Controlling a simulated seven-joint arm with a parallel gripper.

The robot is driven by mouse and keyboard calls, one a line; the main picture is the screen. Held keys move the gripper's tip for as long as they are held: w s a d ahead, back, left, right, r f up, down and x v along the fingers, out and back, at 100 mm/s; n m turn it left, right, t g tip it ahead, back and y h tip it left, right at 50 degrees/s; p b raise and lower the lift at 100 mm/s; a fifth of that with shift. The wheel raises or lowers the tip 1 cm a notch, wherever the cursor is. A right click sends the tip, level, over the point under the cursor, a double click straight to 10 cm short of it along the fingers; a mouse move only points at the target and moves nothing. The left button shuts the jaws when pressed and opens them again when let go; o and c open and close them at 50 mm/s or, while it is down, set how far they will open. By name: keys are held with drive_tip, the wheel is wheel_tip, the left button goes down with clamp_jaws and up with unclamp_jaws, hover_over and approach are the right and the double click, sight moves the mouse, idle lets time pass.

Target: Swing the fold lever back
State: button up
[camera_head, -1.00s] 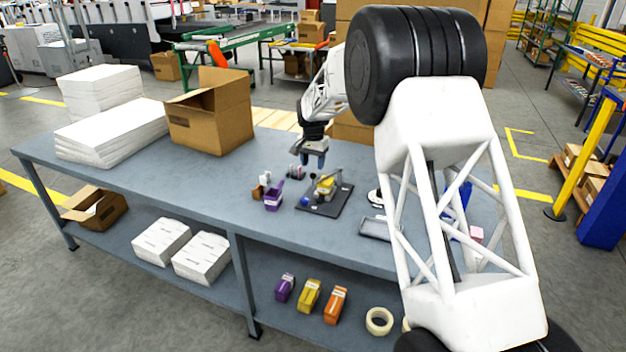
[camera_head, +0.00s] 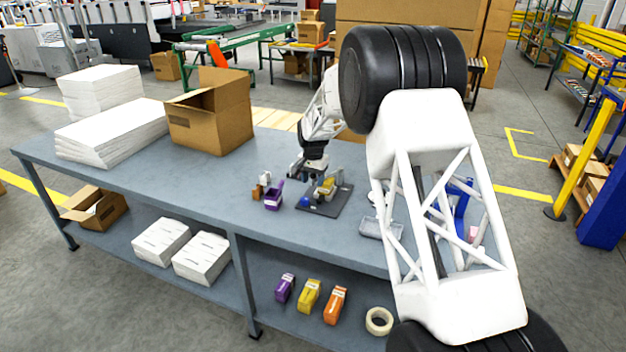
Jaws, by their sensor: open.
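A small fixture on a dark base plate (camera_head: 328,203) sits on the grey workbench, with a yellow part (camera_head: 326,186) on it. A small blue knob (camera_head: 304,201) shows at the plate's left side. The fold lever itself is too small and too covered by my gripper to make out. My gripper (camera_head: 305,176) is open and points down over the fixture's back left side. I cannot tell whether it touches anything.
A purple box (camera_head: 273,196) and small brown and white items stand just left of the fixture. A grey tray (camera_head: 378,228) lies to its right. An open carton (camera_head: 210,115) and white paper stacks (camera_head: 112,130) occupy the left end. The bench between is clear.

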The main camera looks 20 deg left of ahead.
clamp_jaws()
drive_tip(key=shift+d, duration=0.15)
drive_tip(key=shift+s+d+n, duration=0.35)
drive_tip(key=shift+d+n, duration=0.45)
drive_tip(key=shift+d, duration=0.1)
drive_tip(key=d+n, duration=0.2)
drive_tip(key=d, duration=0.1)
drive_tip(key=d+n, duration=0.2)
drive_tip(key=d, duration=0.1)
drive_tip(key=shift+s+d+n, duration=0.15)
drive_tip(key=shift+d+n, duration=0.05)
drive_tip(key=shift+n, duration=0.2)
drive_tip(key=w+d+n, duration=0.2)
drive_tip(key=d+n, duration=0.3)
drive_tip(key=d, duration=0.1)
drive_tip(key=shift+w, duration=0.3)
drive_tip(key=shift+d, duration=0.1)
unclamp_jaws()
